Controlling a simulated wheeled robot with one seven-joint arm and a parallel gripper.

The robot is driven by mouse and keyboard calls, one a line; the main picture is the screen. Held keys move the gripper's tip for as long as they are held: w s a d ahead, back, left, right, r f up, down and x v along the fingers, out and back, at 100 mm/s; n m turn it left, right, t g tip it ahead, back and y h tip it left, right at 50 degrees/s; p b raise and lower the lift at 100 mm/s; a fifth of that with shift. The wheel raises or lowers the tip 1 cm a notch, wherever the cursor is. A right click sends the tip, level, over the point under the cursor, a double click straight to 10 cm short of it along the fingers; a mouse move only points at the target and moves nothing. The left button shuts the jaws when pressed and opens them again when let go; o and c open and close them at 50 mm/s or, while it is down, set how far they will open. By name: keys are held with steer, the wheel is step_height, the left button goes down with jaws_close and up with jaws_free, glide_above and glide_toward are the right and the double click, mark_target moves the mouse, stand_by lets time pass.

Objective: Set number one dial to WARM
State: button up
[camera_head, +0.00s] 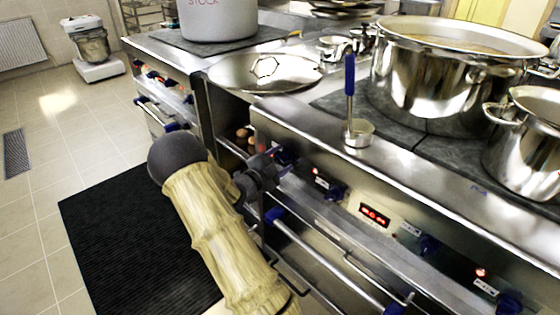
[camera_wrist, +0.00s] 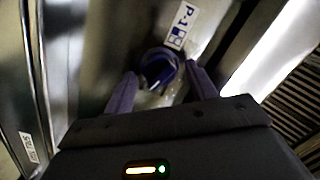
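The dial under the "P-1" label is a round blue knob (camera_wrist: 158,70) on the steel front panel in the wrist view. The label (camera_wrist: 180,24) sits just above it, to the right. My gripper (camera_wrist: 162,76) has its two dark fingers spread, one on each side of the knob. The fingers look apart from the knob, but contact is hard to judge. The knob's pointer and setting marks cannot be read. In the head view my gripper (camera_head: 270,163) is at the left end of the stove's front panel, mostly covering the knob there.
More blue knobs (camera_head: 430,243) and a red display (camera_head: 375,214) line the panel. A black mat (camera_head: 120,235) covers the floor at left.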

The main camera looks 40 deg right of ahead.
steer(key=c, duration=0.8)
steer(key=shift+c, duration=0.2)
steer(key=shift+r+n+p, duration=0.1)
steer(key=shift+n+p, duration=0.3)
steer(key=shift+p, duration=0.1)
steer(key=n+p, duration=0.4)
steer(key=shift+r+y+p, duration=0.2)
steer(key=shift+y+p, duration=0.1)
steer(key=shift+p, duration=0.05)
steer(key=n+p, duration=0.3)
steer(key=shift+g, duration=0.4)
steer(key=shift+w+f+n+p, duration=0.1)
steer(key=shift+f+n+p, duration=0.05)
steer(key=shift+n+p, duration=0.95)
steer(key=o, duration=1)
